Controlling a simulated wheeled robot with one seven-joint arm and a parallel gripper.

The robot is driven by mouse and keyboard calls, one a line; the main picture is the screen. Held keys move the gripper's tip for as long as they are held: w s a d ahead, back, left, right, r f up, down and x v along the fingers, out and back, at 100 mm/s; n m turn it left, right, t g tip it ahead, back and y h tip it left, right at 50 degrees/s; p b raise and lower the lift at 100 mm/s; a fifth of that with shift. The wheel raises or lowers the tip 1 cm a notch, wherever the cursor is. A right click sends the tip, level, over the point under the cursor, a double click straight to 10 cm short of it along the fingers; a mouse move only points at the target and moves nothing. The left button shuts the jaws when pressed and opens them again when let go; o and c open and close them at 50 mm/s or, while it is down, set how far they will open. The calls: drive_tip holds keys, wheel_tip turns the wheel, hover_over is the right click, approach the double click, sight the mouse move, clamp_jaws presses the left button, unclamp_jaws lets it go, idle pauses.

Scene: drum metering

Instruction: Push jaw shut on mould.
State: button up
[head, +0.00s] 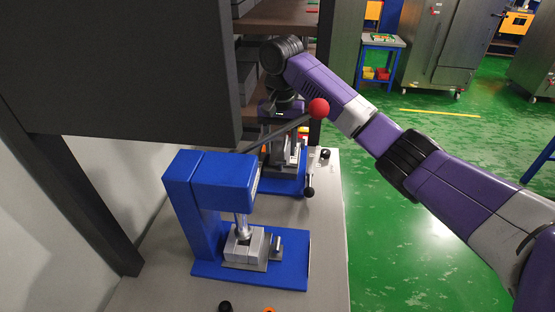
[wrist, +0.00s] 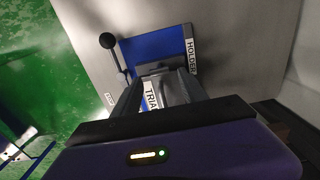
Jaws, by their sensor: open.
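A grey metal fixture (head: 293,152) sits on the rear blue base plate (head: 286,186), below my gripper (head: 283,105). In the wrist view my gripper (wrist: 158,88) is open, with its dark fingers pointing at the grey block (wrist: 172,88). A white label on this block reads "TRIA", partly cut off. The blue plate (wrist: 140,50) lies behind it, with a "HOLDER" label at its right. I cannot clearly tell the jaw from the mould, or whether my fingers touch either. My gripper's body hides much of the fixture.
A blue press (head: 212,180) stands in front on the steel bench, with a grey block under its ram. Its lever with a red ball (head: 319,108) reaches toward my arm. A black-knobbed lever (head: 310,190) stands right of the rear fixture. A dark panel overhangs the left.

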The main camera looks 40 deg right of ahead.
sight(280, 168)
drive_tip(key=shift+f, duration=2.35)
clamp_jaws()
drive_tip(key=shift+d+r, duration=0.1)
